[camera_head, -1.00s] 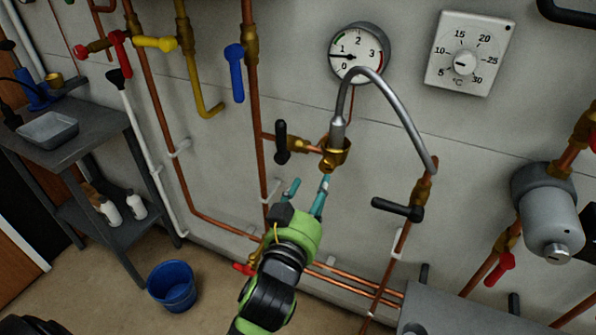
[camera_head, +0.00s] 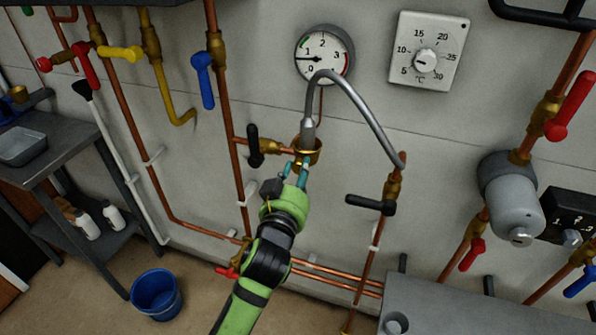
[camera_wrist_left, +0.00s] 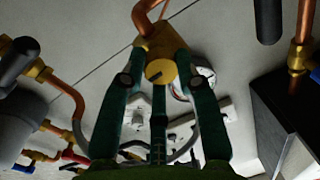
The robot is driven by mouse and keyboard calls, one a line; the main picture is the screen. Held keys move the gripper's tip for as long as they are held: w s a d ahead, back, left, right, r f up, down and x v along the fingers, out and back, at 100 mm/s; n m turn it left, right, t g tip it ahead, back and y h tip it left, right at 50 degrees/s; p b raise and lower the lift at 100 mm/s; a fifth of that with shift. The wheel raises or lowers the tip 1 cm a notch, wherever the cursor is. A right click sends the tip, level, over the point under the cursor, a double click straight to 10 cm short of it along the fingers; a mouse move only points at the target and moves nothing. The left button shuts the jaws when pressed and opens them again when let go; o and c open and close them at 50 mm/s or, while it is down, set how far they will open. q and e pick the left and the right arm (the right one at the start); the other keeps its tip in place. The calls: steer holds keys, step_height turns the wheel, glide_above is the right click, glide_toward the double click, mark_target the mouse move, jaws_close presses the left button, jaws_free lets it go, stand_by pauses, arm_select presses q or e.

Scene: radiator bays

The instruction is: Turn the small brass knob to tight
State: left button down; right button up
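The small brass knob (camera_wrist_left: 160,72) shows in the left wrist view as a round brass face with a dark slot, on a brass fitting. In the head view the brass fitting (camera_head: 313,152) sits at the lower left end of the grey hose, on a copper pipe. My left gripper (camera_head: 297,168) is just below and in front of the fitting. In the left wrist view its teal fingers (camera_wrist_left: 161,58) are spread, one on each side of the knob. I cannot tell whether they touch it. My right gripper is not in view.
A grey hose (camera_head: 352,88) arches over the fitting. Black lever handles stand left (camera_head: 254,147) and right (camera_head: 370,204) of it. A pressure gauge (camera_head: 322,55) and a thermostat dial (camera_head: 428,52) are above. A blue bucket (camera_head: 157,294) is on the floor.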

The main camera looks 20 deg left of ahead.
arm_select(q)
steer(key=shift+r+m, duration=0.1)
steer(key=shift+m, duration=0.5)
steer(key=c, duration=0.9)
jaws_free()
steer(key=s, duration=1.2)
steer(key=shift+d, duration=0.4)
